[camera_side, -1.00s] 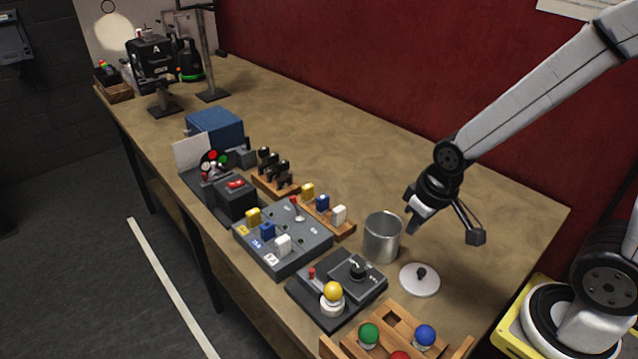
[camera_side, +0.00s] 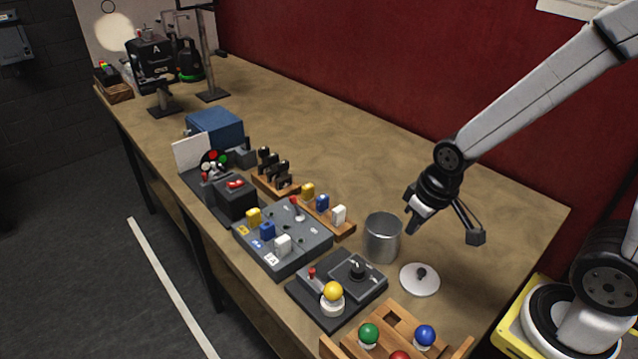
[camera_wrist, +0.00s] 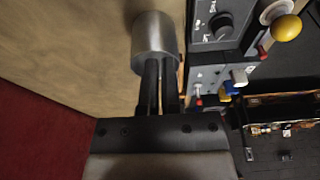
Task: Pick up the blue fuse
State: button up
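One blue fuse (camera_side: 322,202) stands in a wooden rack between a yellow fuse (camera_side: 307,191) and a white fuse (camera_side: 339,215). Another blue piece (camera_side: 267,230) stands on the grey panel (camera_side: 297,259), between a yellow and a white one. My gripper (camera_side: 413,222) is above the table to the right of the rack, near the metal can and apart from both blue pieces. In the wrist view, its two dark fingers (camera_wrist: 160,68) lie close together with a narrow gap, in front of the can's lower edge. I see nothing held; how far they are open is unclear.
The metal can (camera_side: 382,238) stands between the rack and my gripper. A white lid (camera_side: 420,280) lies beside it. A box with a knob and yellow ball (camera_side: 333,291) and a wooden ball tray (camera_side: 393,319) are in front. The table behind the can is clear.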

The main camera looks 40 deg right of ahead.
jog(key=o, duration=0.7)
jog(key=shift+o, duration=0.2)
jog(key=m+g+y, duration=0.3)
jog(key=m+y, duration=0.2)
jog(key=m, duration=1.3)
send_over(268, 224)
jog(key=d, duration=0.2)
jog(key=shift+w+d+f, duration=0.1)
jog(key=shift+d+f, duration=0.1)
jog(key=shift+f, duration=0.15)
jog(key=shift+f, duration=0.15)
jog(key=shift+a+f+h, duration=0.15)
jog(key=shift+a+f, duration=0.1)
jog(key=shift+f, duration=0.3)
jog(key=shift+a+f+h, duration=0.15)
jog(key=shift+a+f, duration=0.05)
jog(key=shift+f, duration=0.35)
jog(key=shift+f, duration=0.1)
jog(key=shift+x, duration=2.5)
